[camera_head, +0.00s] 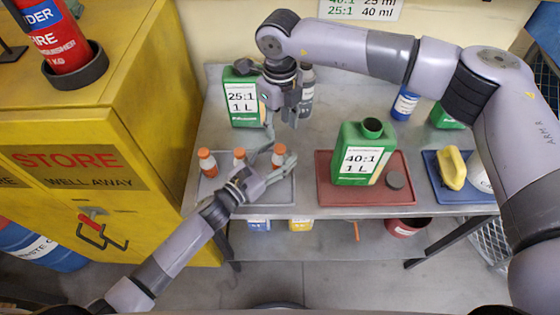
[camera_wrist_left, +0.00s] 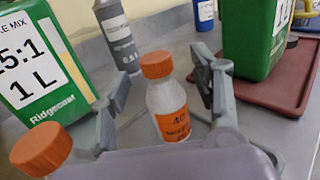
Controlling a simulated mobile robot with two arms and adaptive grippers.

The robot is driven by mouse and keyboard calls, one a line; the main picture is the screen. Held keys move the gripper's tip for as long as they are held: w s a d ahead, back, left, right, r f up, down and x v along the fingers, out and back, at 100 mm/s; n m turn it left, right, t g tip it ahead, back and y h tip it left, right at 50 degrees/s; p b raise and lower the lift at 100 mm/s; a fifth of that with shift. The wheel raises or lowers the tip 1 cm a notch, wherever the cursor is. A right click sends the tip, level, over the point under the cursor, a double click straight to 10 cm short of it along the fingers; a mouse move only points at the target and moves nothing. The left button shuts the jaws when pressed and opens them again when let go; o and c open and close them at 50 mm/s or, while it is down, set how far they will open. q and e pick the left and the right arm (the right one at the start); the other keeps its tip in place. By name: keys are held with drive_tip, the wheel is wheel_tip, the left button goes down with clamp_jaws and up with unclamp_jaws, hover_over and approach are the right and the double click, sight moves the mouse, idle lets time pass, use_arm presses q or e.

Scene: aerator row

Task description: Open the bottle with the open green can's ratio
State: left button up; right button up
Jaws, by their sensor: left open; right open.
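The open green can (camera_head: 372,150) stands on the red tray (camera_head: 330,193); its label reads 40:1, 1 L, and its mouth is uncapped. A dark round cap (camera_head: 396,180) lies beside it. Three small orange-capped bottles stand on the grey tray (camera_head: 270,194): left (camera_head: 208,163), middle (camera_head: 239,158) and right (camera_head: 279,150). In the left wrist view the bottle marked 40 (camera_wrist_left: 166,98) is upright between the spread fingers of my open left gripper (camera_wrist_left: 165,80); contact is not clear. It appears to be the right one. My right gripper (camera_head: 285,108) is open and empty above the table's back.
Another green can (camera_head: 242,105), marked 25:1, stands back left, with a grey bottle (camera_head: 307,88) near my right gripper. A blue bottle (camera_head: 404,104) is behind the red tray. A blue tray (camera_head: 478,190) with a yellow object is right. A yellow cabinet (camera_head: 130,100) borders the left.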

use_arm(q)
drive_tip(key=shift+w+d, duration=0.4)
drive_tip(key=shift+w, duration=0.05)
drive_tip(key=shift+c, duration=0.4)
clamp_jaws()
idle(0.4)
